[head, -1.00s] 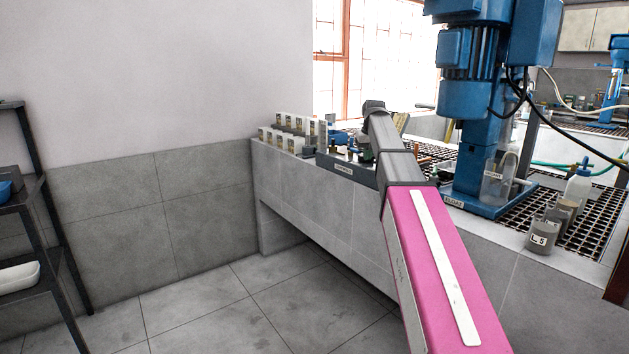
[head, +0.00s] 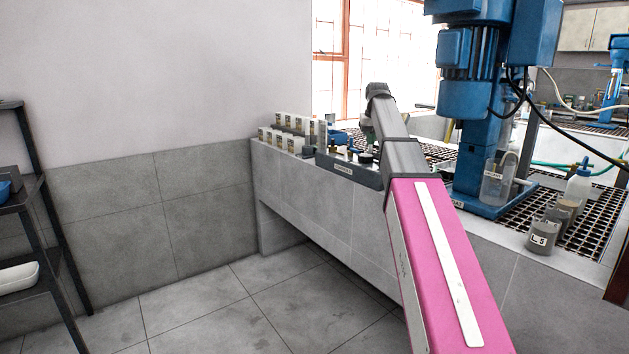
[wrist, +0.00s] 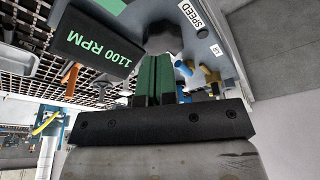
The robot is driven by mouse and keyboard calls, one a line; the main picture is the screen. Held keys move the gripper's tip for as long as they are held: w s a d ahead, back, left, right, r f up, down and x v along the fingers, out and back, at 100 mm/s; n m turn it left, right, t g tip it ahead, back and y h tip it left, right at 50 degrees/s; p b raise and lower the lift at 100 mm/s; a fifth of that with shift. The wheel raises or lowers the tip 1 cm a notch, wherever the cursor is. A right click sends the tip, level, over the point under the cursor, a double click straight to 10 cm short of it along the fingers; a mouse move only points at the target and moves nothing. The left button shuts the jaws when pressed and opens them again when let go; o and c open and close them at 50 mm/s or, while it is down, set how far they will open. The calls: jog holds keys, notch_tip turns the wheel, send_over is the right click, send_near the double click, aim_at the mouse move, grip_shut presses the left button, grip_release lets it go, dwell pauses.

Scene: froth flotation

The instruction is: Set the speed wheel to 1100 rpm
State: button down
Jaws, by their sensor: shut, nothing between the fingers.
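In the wrist view, my gripper (wrist: 157,75) is shut, its green-faced fingers together with nothing between them. Just beyond the fingertips is the dark, lobed speed wheel (wrist: 162,32). The fingers overlap its near edge in the picture, and I cannot tell whether they touch it. The wheel is on a grey panel with a SPEED label (wrist: 204,13). To its left, a black display (wrist: 97,44) reads 1100 RPM in green.
The blue flotation machine (head: 485,120) stands on the bench to the right of my arm. A black shelf (head: 40,215) stands far left. The floor between is clear.

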aim_at(367, 166)
jog(key=shift+s+d+x, duration=0.1)
jog(key=shift+s+x, duration=0.1)
jog(key=shift+x, duration=0.85)
jog(key=shift+s+d+x, duration=0.1)
jog(key=shift+s+x, duration=0.15)
jog(key=shift+x, duration=0.75)
jog(key=shift+s+x, duration=0.2)
jog(key=shift+x, duration=0.85)
jog(key=shift+s+f, duration=0.1)
jog(key=shift+f, duration=0.3)
jog(key=shift+f, duration=0.1)
jog(key=shift+s+a, duration=0.15)
jog(key=shift+a, duration=0.35)
jog(key=shift+s, duration=0.15)
jog(key=shift+s+f, duration=0.1)
jog(key=shift+s, duration=0.1)
jog(key=shift+w+d+r, duration=0.1)
jog(key=shift+w+r, duration=0.05)
jog(key=shift+r, duration=1.5)
jog(key=shift+w+d+r, duration=0.1)
jog(key=shift+r, duration=1.5)
